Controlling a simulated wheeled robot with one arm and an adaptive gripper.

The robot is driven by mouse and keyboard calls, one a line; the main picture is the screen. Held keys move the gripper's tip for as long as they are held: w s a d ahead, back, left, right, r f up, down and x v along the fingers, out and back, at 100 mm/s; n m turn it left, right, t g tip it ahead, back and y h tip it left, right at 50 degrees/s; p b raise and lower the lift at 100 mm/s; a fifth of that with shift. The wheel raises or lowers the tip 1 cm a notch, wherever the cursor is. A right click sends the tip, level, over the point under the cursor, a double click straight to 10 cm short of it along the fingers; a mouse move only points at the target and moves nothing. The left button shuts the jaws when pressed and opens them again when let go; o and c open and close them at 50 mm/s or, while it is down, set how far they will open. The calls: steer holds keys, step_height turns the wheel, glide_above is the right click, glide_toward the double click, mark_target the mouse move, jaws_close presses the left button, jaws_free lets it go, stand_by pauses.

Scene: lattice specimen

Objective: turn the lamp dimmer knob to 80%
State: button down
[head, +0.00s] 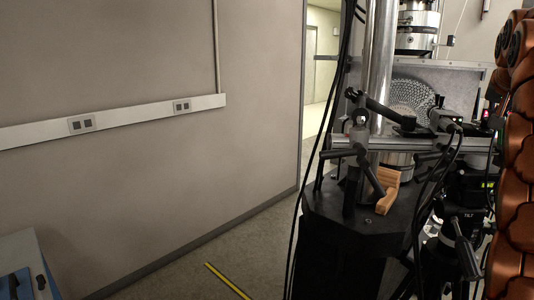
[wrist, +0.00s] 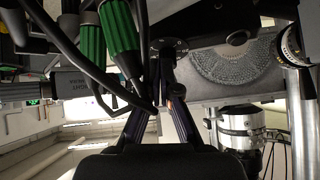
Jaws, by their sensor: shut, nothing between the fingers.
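In the wrist view, my gripper (wrist: 165,85) reaches up from the bottom edge, its dark fingers drawn together with nothing seen between them. Just beyond the fingertips is a round black part with small pale marks (wrist: 168,45). It may be the lamp dimmer knob, but I cannot tell for sure, and no setting can be read. I cannot tell whether the fingertips touch it. My gripper is not visible in the head view, and I cannot pick out the knob there.
Green-and-black cylinders (wrist: 120,38) and dark cables crowd the left of the gripper. A round lattice specimen (wrist: 240,65) is at the right; it also shows in the head view (head: 412,96). A black stand (head: 345,225) carries clamps and a wooden block (head: 388,192). Floor near the wall is open.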

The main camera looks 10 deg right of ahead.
mark_target(486, 123)
steer(key=shift+s+a+r+p, duration=0.15)
steer(key=shift+r+p, duration=0.15)
steer(key=shift+r, duration=0.3)
steer(key=shift+s+a+r+p, duration=0.1)
steer(key=shift+s+r+p, duration=0.1)
steer(key=shift+r+p, duration=0.25)
steer(key=shift+s+a+r+p, duration=0.1)
steer(key=shift+s+r+p, duration=0.1)
steer(key=shift+r, duration=0.5)
steer(key=shift+w+d+f+n+t+y+p, duration=0.3)
steer(key=shift+d+f+n+y+p, duration=0.4)
steer(key=shift+n, duration=1.45)
steer(key=shift+w+d+f+n+t+y+p, duration=0.15)
steer(key=shift+d+f+n+t+y+p, duration=0.25)
steer(key=shift+f+n+y+p, duration=1.2)
steer(key=shift+w+d+f+n+t+y, duration=0.2)
steer(key=shift+d+f+n+t+y, duration=0.25)
steer(key=shift+n, duration=2.3)
steer(key=shift+d, duration=0.2)
steer(key=shift+w+r, duration=0.15)
steer(key=shift+w, duration=0.1)
steer(key=shift+d, duration=0.1)
